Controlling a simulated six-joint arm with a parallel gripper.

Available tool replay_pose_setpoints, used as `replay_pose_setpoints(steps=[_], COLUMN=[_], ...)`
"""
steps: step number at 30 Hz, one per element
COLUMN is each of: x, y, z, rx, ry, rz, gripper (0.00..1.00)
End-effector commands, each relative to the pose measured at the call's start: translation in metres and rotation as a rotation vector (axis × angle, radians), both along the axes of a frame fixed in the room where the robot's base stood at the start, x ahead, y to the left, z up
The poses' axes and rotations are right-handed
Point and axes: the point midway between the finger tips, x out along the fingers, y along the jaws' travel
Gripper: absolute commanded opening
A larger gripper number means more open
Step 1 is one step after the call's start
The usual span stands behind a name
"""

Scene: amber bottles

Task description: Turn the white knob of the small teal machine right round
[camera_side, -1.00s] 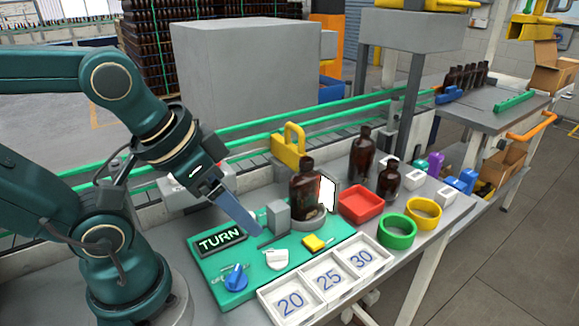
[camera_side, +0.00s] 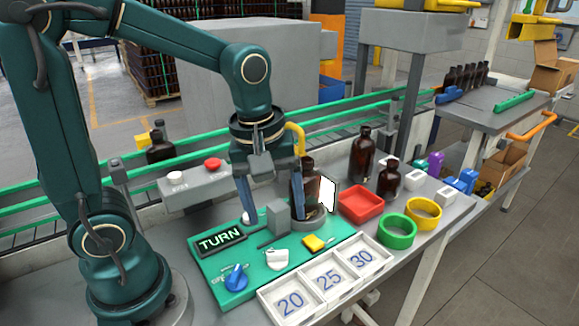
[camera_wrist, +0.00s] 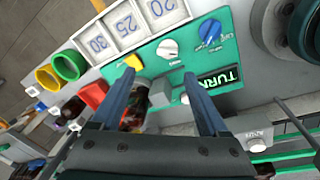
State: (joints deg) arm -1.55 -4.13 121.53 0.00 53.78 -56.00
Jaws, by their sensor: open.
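The small teal machine (camera_side: 215,265) lies flat on the bench with a black TURN plate (camera_side: 219,240) on it. Its white knob (camera_side: 277,255) is near the middle of the front half, between a blue knob (camera_side: 236,279) and a yellow switch (camera_side: 314,243). The white knob also shows in the wrist view (camera_wrist: 168,49), beyond the fingertips. My gripper (camera_side: 272,217) points down with its fingers spread, behind the white knob in the side view and apart from it. The wrist view shows my gripper (camera_wrist: 158,80) empty around a grey block (camera_wrist: 160,93).
A brown bottle (camera_side: 310,185) stands on the machine's round grey pad, partly behind my right finger. A white tray (camera_side: 325,275) marked 20, 25, 30 lies in front. A red tray (camera_side: 361,204), green ring (camera_side: 397,231) and yellow ring (camera_side: 424,213) are to the right.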

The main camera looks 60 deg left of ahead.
Motion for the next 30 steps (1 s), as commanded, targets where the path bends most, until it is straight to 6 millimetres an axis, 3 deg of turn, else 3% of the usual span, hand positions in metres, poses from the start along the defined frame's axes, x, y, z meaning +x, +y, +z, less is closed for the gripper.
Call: replay_pose_setpoints(steps=[3,8,21,30], x=[0.005,0.004,0.002,0.002], y=[0.002,0.003,0.003,0.003], z=[-0.019,-0.034,-0.079,-0.087], rx=[-0.006,-0.007,-0.006,-0.006], ry=[0.084,0.145,0.161,0.155], rz=[0.043,0.045,0.043,0.043], gripper=[0.78,0.78,0.78,0.78])
